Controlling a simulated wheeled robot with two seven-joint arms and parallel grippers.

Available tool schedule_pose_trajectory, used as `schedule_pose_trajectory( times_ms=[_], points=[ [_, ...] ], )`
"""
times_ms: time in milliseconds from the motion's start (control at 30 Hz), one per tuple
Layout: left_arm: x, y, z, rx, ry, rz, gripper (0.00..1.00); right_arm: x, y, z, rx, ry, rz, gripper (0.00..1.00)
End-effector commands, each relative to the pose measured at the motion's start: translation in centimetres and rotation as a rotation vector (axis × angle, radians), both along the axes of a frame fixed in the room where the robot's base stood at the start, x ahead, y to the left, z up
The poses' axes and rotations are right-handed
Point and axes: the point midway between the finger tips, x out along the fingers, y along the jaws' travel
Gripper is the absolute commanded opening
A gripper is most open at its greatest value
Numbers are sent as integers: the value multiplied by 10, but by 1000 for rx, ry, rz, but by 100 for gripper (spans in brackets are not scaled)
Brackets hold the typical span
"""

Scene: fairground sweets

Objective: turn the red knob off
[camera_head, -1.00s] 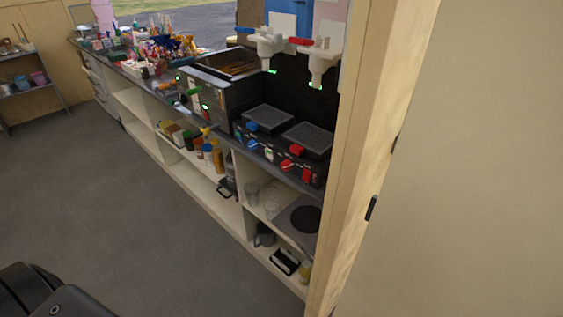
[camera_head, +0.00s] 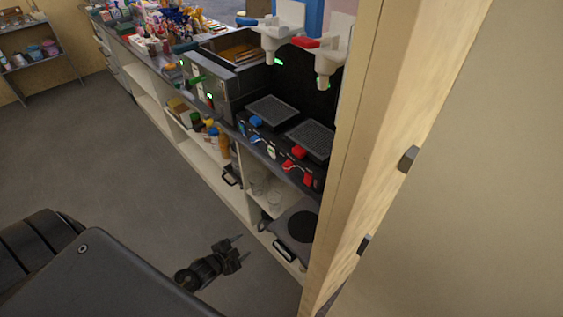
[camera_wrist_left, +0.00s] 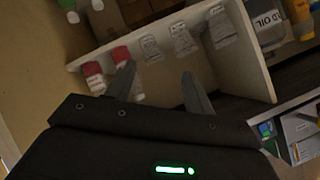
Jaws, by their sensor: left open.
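The slush-style machine (camera_head: 262,138) stands on the counter with a black front panel. A red knob (camera_head: 299,152) sits on its right side, with a red-and-white switch (camera_head: 287,164) and another red part (camera_head: 308,178) just below. A blue knob (camera_head: 256,121) is on its left side. Which red part is the task's knob I cannot tell for sure. My left gripper (camera_head: 243,246) is open and empty, low over the floor in front of the shelves, well below and left of the red knob. In the left wrist view its fingers (camera_wrist_left: 158,75) are apart, with nothing between them. My right gripper does not show.
A wooden post (camera_head: 375,150) and pale wall close off the right. A red-handled tap (camera_head: 322,48) and a blue-handled tap (camera_head: 280,28) hang above the machine. Open shelves (camera_head: 203,155) with bottles and jugs run below the counter. The floor (camera_head: 110,165) is clear.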

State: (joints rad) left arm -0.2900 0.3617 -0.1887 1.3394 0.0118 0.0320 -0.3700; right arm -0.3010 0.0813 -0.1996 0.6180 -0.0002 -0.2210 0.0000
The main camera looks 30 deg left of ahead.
Motion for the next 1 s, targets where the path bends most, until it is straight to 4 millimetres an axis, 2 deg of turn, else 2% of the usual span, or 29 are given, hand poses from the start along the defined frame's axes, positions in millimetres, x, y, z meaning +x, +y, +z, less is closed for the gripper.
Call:
schedule_pose_trajectory(
  times_ms=[33, 100, 200, 300, 333, 400, 500, 733, 867, 1000],
  points=[
    [22, -1, 53, 34, -102, -56, 53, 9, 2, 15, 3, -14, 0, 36],
    [45, -7, 111, 79, -230, -127, 53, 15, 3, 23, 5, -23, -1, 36],
    [64, -17, 180, 134, -384, -208, 53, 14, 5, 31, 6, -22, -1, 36],
    [72, -27, 230, 172, -494, -264, 53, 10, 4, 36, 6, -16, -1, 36],
    [73, -29, 241, 180, -519, -277, 53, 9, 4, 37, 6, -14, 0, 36],
    [75, -33, 259, 195, -561, -298, 53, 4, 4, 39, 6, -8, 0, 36],
    [76, -36, 271, 206, -591, -312, 53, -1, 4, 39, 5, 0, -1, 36],
    [83, -39, 274, 208, -598, -312, 53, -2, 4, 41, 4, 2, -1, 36],
    [101, -45, 276, 205, -598, -312, 53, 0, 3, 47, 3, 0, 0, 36],
    [127, -54, 276, 205, -598, -311, 53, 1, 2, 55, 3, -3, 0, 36]
  ],
)
